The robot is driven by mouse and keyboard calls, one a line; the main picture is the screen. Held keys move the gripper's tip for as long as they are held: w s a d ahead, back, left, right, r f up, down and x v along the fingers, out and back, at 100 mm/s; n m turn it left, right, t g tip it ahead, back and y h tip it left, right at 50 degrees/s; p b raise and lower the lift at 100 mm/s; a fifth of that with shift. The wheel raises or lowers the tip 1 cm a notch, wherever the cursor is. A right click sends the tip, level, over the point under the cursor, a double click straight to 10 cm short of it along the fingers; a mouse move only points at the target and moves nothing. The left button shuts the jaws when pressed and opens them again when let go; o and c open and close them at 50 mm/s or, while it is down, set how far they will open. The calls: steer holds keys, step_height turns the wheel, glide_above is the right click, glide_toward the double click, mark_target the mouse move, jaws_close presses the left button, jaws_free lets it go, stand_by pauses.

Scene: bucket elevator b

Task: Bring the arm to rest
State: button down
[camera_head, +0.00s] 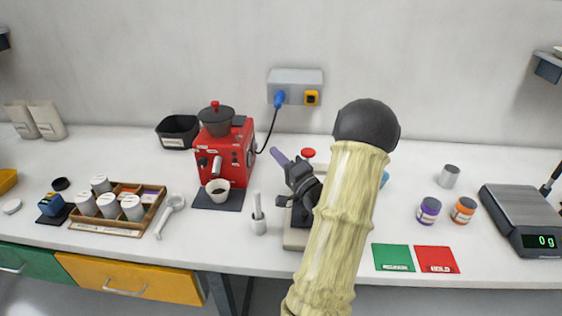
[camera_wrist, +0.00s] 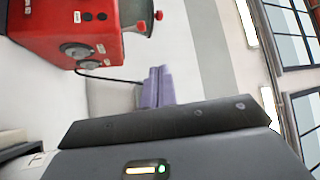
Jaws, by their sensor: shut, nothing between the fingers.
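My gripper (camera_head: 279,156) has purple fingers and shows mid-picture in the head view, raised and pointing to the upper left, just right of the red grinder machine. Its fingers also show in the wrist view (camera_wrist: 157,88), side by side, shut and empty. My arm stands across the middle of the head view in a pale yellow ribbed sleeve with a dark joint at its top. It hides part of a device with a red knob (camera_head: 308,153) behind it.
The red machine (camera_head: 226,152) stands close left of my gripper, with a white cup (camera_head: 218,190) in front. A pestle holder (camera_head: 258,220) stands below. A wooden tray (camera_head: 155,194) of canisters is left. Right are green (camera_head: 394,257) and red mats, jars, and a scale (camera_head: 520,215).

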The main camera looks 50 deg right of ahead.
steer(key=shift+s+a, duration=0.15)
steer(key=shift+s, duration=0.4)
steer(key=shift+w, duration=0.1)
